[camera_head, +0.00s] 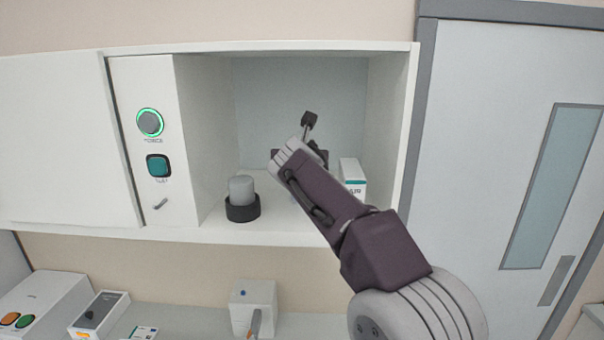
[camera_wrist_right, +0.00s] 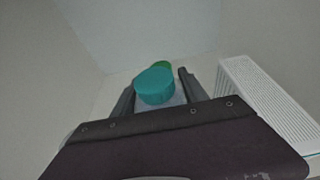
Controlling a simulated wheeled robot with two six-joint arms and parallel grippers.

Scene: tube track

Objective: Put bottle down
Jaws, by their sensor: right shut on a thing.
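My right gripper (camera_head: 303,156) reaches into the open white cabinet compartment. In the right wrist view its fingers (camera_wrist_right: 157,88) are on both sides of a bottle with a teal cap (camera_wrist_right: 155,86), and they are shut on it. A green part shows just behind the cap. In the head view the bottle is hidden behind my right arm, so I cannot tell whether its base touches the shelf (camera_head: 285,222). My left gripper is in neither view.
A grey cylinder (camera_head: 241,190) in a black ring holder (camera_head: 243,208) stands left of my gripper. A white box (camera_head: 351,177) stands close on its right and also shows in the wrist view (camera_wrist_right: 262,105). The compartment's right wall (camera_head: 387,135) is close by.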

